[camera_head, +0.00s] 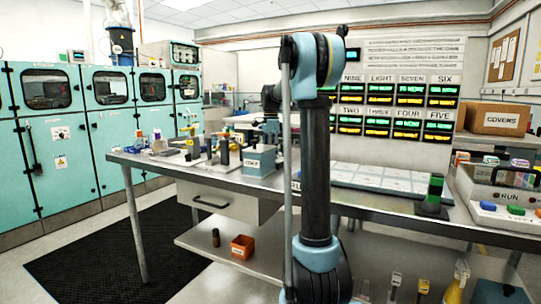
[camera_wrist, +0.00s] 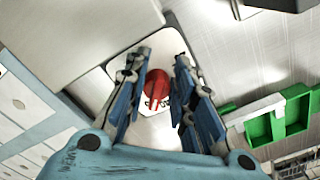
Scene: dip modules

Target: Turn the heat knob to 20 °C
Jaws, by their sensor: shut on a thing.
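A red knob (camera_wrist: 157,84) sits on a pale plate in the wrist view, with a few dark letters or marks below it that I cannot read fully. My gripper (camera_wrist: 158,76) has its two blue-and-black fingers on either side of the knob and is shut on it. In the head view the knob is not discernible, and my arm covers much of the middle.
A steel bench (camera_head: 160,166) carries bottles and a grey-blue box (camera_head: 260,160). Several green and orange displays stand on the back wall. A green holder (camera_wrist: 278,124) lies right of my fingers in the wrist view. An orange bin (camera_head: 242,247) stands on the lower shelf.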

